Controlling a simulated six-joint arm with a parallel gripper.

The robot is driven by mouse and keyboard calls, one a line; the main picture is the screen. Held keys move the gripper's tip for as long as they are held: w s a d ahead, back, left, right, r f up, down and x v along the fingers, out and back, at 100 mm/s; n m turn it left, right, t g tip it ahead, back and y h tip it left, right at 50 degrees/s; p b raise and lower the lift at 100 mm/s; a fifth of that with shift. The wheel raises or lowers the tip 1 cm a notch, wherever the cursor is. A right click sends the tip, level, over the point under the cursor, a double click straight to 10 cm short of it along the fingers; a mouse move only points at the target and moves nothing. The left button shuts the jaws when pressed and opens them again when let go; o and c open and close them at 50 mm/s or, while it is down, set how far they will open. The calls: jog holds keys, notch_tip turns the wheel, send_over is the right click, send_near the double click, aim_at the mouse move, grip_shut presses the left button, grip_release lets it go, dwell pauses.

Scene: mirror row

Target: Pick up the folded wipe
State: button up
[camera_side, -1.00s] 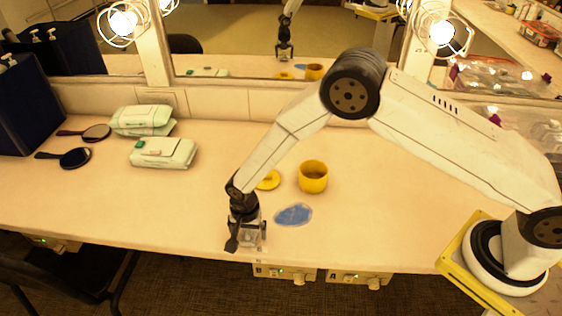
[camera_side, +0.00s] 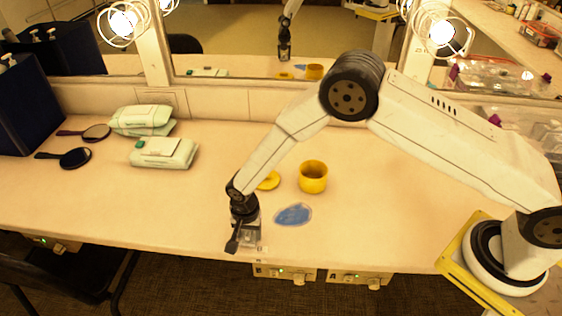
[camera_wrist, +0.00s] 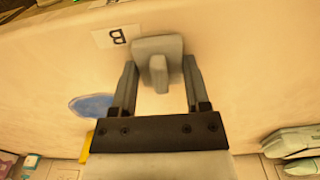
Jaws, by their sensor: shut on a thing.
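The folded wipe (camera_wrist: 157,47) is a small grey-white pad with a raised ridge in its middle. In the wrist view it sits between the tips of my gripper (camera_wrist: 158,66), with a finger against each side. In the side view my gripper (camera_side: 247,241) points down at the counter's front edge, shut on the wipe. The wipe is mostly hidden there by the fingers. I see no clear gap that shows it lifted off the counter.
A flat blue patch (camera_side: 294,214) lies right of my gripper, with a yellow cup (camera_side: 313,177) and yellow lid (camera_side: 268,181) behind. Pale green packs (camera_side: 163,152) and dark hand mirrors (camera_side: 76,158) are at left. A card marked B (camera_wrist: 117,36) lies beside the wipe. The left-middle counter is clear.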

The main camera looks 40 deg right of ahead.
jog(key=shift+r, duration=0.15)
jog(key=shift+r, duration=0.7)
jog(key=s+d+r, duration=0.5)
jog(key=s+r, duration=0.6)
jog(key=s, duration=0.2)
jog(key=shift+r, duration=0.15)
jog(key=o, duration=0.7)
jog(key=c, duration=0.6)
jog(key=w+d+f, duration=0.1)
jog(key=w+d, duration=0.2)
jog(key=w, duration=0.2)
jog(key=w+d+f, duration=0.2)
jog(key=w+d, duration=0.2)
jog(key=w, duration=0.2)
jog(key=w+d+f, duration=0.2)
jog(key=w+d, duration=0.2)
jog(key=w, duration=0.1)
jog(key=shift+w+d, duration=0.1)
jog(key=shift+w, duration=0.25)
